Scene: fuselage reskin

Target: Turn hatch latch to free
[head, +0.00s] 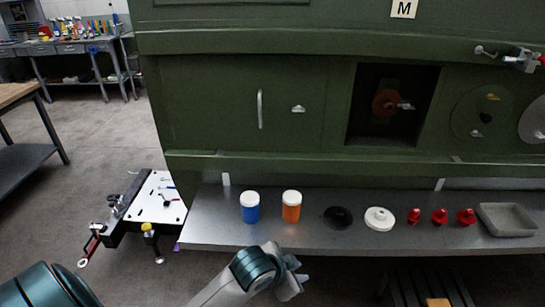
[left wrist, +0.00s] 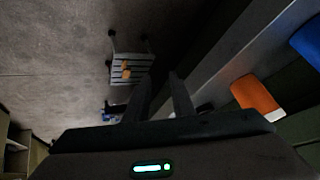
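The green panel wall (head: 220,100) carries a flat hatch panel with an upright silver handle (head: 260,108). A small silver latch (head: 298,108) sits right of the handle; its exact turn is too small to tell. My left gripper (head: 291,278) is low in front of the shelf, well below the latch and apart from it. In the left wrist view its two fingers (left wrist: 162,95) stand apart with nothing between them. My right gripper is not in view.
A grey shelf (head: 210,215) below the panel holds a blue jar (head: 250,207), an orange jar (head: 291,206), a black disc (head: 338,217), a white disc (head: 380,218), red pieces (head: 440,216) and a tray (head: 507,219). An open recess (head: 365,125) is right of the latch.

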